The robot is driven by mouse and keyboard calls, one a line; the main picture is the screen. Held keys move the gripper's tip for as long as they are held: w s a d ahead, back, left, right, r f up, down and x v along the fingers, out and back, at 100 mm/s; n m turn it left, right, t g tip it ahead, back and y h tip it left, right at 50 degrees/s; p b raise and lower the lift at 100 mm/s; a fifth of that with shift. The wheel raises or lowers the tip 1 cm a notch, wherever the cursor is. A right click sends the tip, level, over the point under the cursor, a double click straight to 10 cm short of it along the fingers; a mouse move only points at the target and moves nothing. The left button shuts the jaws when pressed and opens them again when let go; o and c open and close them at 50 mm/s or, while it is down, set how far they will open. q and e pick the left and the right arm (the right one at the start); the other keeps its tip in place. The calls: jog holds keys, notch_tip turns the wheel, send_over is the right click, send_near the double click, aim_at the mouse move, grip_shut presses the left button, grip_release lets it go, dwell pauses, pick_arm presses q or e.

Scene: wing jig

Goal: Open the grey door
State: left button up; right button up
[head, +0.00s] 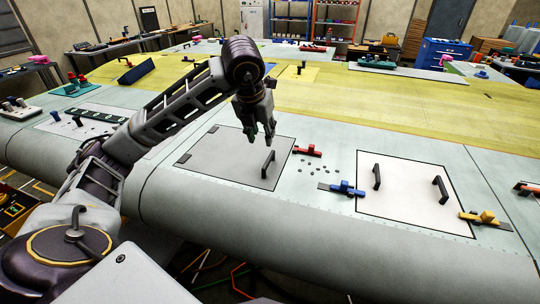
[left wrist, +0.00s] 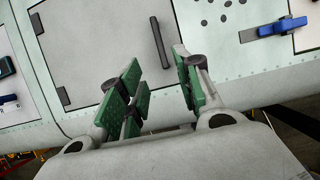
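The grey door (head: 225,160) lies flush and shut in the pale wing skin, with two dark hinges on its left side. Its black bar handle (head: 268,162) stands near the right edge. My left gripper (head: 260,137) is above the door, up and left of the handle in the head view. In the left wrist view the grey door (left wrist: 105,45) and its handle (left wrist: 160,42) show beyond the fingers. The green-padded fingers (left wrist: 162,95) are spread apart with nothing between them. My right gripper is in neither view.
A red clamp (head: 308,151) sits just right of the door. A blue clamp (head: 346,188) and a yellow clamp (head: 482,217) flank a white panel (head: 405,195) with two black handles. Small dark fasteners lie between. A dark green strip (head: 97,116) is left.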

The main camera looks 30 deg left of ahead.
aim_at(268, 160)
pick_arm(q)
jog(key=shift+s+r, duration=0.1)
jog(key=shift+s, duration=0.1)
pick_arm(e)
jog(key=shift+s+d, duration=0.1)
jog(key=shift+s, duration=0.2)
pick_arm(q)
jog(key=p+x, duration=0.1)
jog(key=x, duration=1.3)
jog(key=shift+w+p, duration=0.15)
jog(key=shift+p, duration=0.25)
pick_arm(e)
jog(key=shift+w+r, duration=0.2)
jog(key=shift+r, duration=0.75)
pick_arm(q)
jog(key=shift+c, duration=0.3)
grip_shut()
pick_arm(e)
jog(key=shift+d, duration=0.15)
pick_arm(q)
jog(key=shift+r, duration=0.1)
